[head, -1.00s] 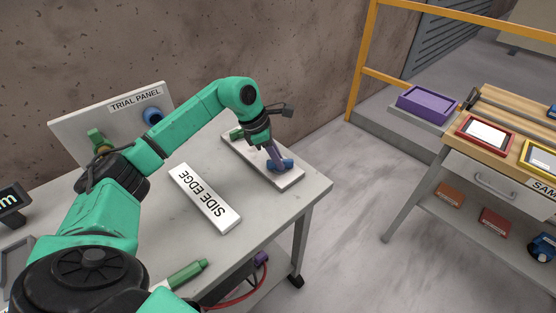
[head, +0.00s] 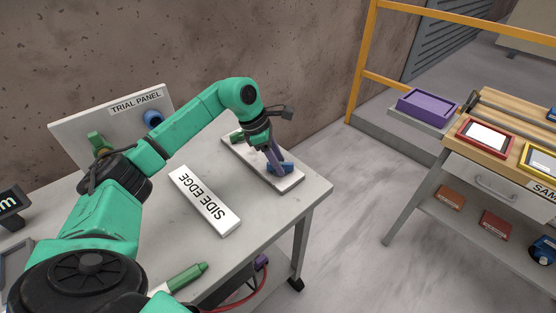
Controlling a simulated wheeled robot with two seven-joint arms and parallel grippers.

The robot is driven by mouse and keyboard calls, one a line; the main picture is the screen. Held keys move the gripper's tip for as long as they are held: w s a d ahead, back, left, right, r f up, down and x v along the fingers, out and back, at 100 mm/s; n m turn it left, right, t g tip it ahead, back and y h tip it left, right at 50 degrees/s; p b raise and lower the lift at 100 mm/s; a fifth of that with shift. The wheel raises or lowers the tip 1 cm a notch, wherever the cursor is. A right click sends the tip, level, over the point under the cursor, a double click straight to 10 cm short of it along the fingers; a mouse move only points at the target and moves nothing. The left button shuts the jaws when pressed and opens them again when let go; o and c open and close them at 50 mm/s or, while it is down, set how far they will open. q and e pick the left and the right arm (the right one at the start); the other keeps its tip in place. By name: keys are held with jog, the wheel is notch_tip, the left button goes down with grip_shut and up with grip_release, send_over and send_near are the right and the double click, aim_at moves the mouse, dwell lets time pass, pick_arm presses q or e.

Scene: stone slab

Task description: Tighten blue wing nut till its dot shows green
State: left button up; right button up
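The blue wing nut (head: 287,168) sits at the near right end of a white strip (head: 292,183) on the grey table. My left gripper (head: 275,160) points down at it from above, its fingers against the nut's wings. It looks shut on the nut, though the fingertips are small and partly hidden. A green wing nut (head: 236,136) is at the strip's far left end, partly behind my arm. I cannot make out a dot or its colour. My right gripper is out of view.
A tilted "TRIAL PANEL" board (head: 112,115) with green and blue fittings stands at the table's back left. A white "SIDE EDGE" bar (head: 205,198) lies left of the strip. A green-tipped tool (head: 186,276) lies near the front edge. A wooden-topped bench (head: 510,115) stands at right.

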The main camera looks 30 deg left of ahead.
pick_arm(q)
jog(key=v, duration=1.4)
jog(key=shift+r+b, duration=0.25)
jog(key=shift+b, duration=0.15)
